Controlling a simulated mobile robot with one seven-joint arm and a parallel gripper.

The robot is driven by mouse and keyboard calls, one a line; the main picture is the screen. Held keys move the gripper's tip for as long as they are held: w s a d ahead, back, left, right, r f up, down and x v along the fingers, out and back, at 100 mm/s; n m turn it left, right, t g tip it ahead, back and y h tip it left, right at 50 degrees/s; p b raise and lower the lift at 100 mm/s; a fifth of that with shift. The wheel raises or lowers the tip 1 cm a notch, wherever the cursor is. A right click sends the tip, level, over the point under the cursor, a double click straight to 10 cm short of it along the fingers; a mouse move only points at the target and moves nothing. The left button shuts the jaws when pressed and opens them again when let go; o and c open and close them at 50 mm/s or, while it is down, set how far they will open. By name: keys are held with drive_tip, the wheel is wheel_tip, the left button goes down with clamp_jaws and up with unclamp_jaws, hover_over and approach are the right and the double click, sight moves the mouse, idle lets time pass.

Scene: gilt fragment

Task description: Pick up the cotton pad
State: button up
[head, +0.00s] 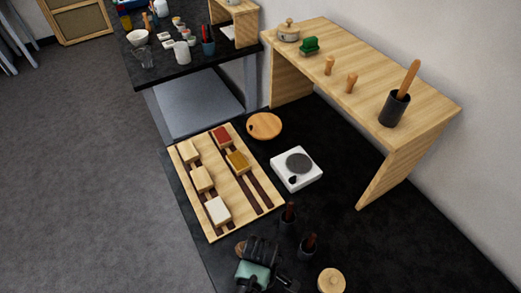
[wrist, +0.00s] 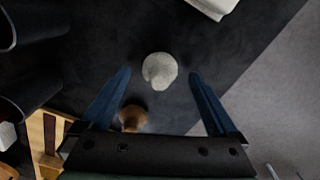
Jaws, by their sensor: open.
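A pale, greyish-white round lump, which looks like the cotton pad (wrist: 159,70), lies on the dark tabletop in the wrist view. My gripper (wrist: 160,76) is open, its two blue fingers spread to either side of the pad in the picture, with a gap on both sides. The fingers do not touch it. How high they are above the table I cannot tell. In the head view my gripper (head: 261,252) is at the lower middle, over the black table, and the pad is hidden there.
A small brown object (wrist: 132,118) lies close to the pad and near the left finger; it also shows in the head view (head: 241,248). Dark cups (head: 307,248) stand to the right. A wooden tray (head: 213,232) with blocks lies beyond. A white object (wrist: 212,7) is at the top edge.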

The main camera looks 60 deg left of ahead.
drive_tip(key=shift+f, duration=0.75)
drive_tip(key=c, duration=1.4)
